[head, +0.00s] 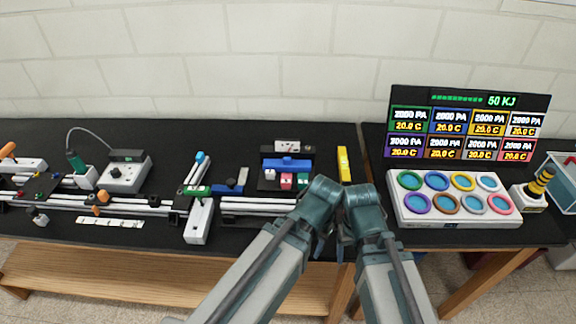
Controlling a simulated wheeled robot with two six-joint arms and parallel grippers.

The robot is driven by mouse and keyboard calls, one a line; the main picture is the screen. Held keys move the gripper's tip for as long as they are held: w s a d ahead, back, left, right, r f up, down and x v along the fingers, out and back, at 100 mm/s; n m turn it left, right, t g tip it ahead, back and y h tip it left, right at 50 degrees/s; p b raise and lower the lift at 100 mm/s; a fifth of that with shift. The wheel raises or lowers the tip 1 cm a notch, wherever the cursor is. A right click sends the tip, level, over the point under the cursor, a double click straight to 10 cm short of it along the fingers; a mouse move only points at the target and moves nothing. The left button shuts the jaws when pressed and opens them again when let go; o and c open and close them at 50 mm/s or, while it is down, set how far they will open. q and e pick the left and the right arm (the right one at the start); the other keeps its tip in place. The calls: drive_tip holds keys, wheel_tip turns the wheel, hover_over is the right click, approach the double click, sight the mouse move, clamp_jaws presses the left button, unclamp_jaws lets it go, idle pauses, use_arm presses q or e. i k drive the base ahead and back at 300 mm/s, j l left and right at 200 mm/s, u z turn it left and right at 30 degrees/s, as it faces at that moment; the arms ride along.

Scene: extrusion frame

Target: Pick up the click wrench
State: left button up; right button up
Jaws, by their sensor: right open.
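I cannot tell for sure which item is the click wrench. A slim tool with a light-blue end (198,166) leans in the middle-left of the black table, by a green-topped white block. An orange-handled tool (8,150) lies at the far left edge, partly cut off. My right gripper (346,246) points down near the table's front edge, open, with nothing visible in it. My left gripper (322,246) is close beside it, mostly hidden by its own wrist, so its jaws do not show clearly. Both are well right of these tools.
White extrusion bars (120,207) run along the table front. A grey control box (124,175), a rack with coloured blocks (286,168) and a yellow level (344,164) stand behind. At right are a tray of coloured rings (454,220) and a display screen (462,155).

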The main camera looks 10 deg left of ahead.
sight(199, 192)
drive_tip(key=u, duration=1.35)
